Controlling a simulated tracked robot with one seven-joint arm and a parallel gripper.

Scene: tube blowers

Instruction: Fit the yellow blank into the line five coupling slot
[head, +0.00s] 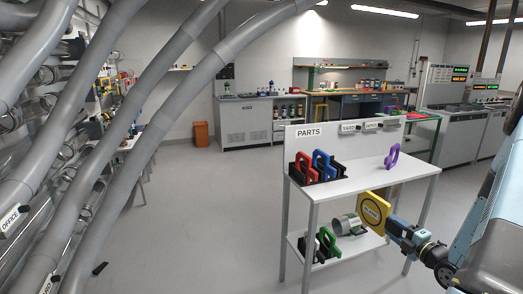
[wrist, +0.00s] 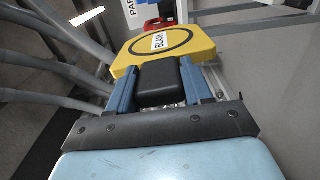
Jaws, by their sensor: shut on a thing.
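The yellow blank (head: 374,209) is a square plate with a dark ring and a label, held upright in front of the parts table. My gripper (head: 391,222) is shut on it from the right in the head view. In the wrist view the yellow blank (wrist: 185,47) lies across the far end of my gripper (wrist: 158,80), with a dark block between the two blue fingers. Large grey tubes (head: 135,140) fill the left of the head view. I cannot tell which is line five, and its coupling slot is not identifiable.
The white parts table (head: 375,172) holds red (head: 304,167) and blue (head: 322,165) pieces in a black rack and a purple piece (head: 392,157). Open floor lies between tubes and table.

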